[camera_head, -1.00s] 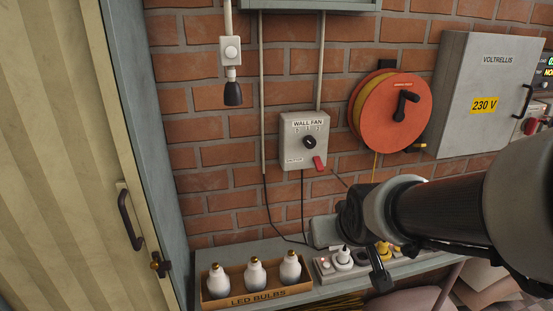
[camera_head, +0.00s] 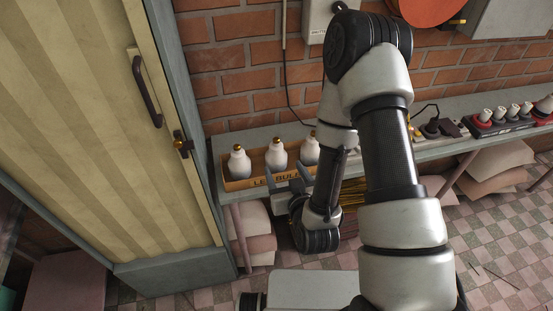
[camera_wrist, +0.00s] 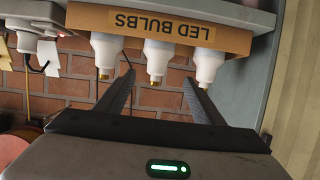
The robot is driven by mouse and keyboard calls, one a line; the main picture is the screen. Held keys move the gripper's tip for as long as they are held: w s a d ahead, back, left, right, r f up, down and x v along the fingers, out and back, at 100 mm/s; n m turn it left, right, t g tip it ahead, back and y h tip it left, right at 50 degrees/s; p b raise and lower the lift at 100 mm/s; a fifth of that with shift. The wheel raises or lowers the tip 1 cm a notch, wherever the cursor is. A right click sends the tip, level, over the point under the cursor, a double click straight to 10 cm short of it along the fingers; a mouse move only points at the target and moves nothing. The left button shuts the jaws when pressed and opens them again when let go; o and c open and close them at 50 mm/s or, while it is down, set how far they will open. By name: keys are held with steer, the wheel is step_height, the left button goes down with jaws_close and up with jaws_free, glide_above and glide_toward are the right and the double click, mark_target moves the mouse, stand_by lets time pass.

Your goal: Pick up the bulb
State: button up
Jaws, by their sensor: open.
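Three white LED bulbs stand cap up in a brown cardboard box (camera_head: 238,184) marked LED BULBS: a left bulb (camera_head: 238,166), a middle bulb (camera_head: 276,155) and a right bulb (camera_head: 311,150). My gripper (camera_head: 288,180) is open and empty at the front of the box, partly hidden by my arm. The wrist view is upside down. There the box (camera_wrist: 160,30) is at the top and the middle bulb (camera_wrist: 157,62) shows between my open fingers (camera_wrist: 163,82), whose tips look short of it. The other two bulbs lie outside the fingers.
The box sits on a narrow grey shelf (camera_head: 445,150) against a brick wall. A striped cabinet door (camera_head: 90,110) with a handle stands close on the left. Plugs (camera_head: 432,128) lie further right on the shelf.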

mark_target(276, 155)
steer(key=b+x, duration=0.1)
steer(key=b, duration=0.1)
steer(key=b+x, duration=0.3)
steer(key=b, duration=0.1)
steer(key=shift+w+f, duration=0.3)
steer(key=shift+f, duration=0.1)
steer(key=b+x, duration=0.2)
steer(key=b, duration=0.6)
steer(key=shift+r, duration=0.1)
steer(key=shift+w+a+r, duration=0.1)
steer(key=shift+w+a, duration=0.1)
steer(key=shift+w, duration=0.15)
steer(key=x, duration=0.4)
steer(key=shift+d+b+x, duration=0.15)
steer(key=shift+b+x, duration=0.1)
steer(key=shift+x, duration=1.1)
steer(key=shift+d+b+x, duration=0.1)
steer(key=shift+b+x, duration=0.15)
steer(key=shift+x, duration=1.1)
steer(key=shift+r, duration=0.1)
steer(key=c, duration=0.9)
steer(key=shift+c, duration=0.2)
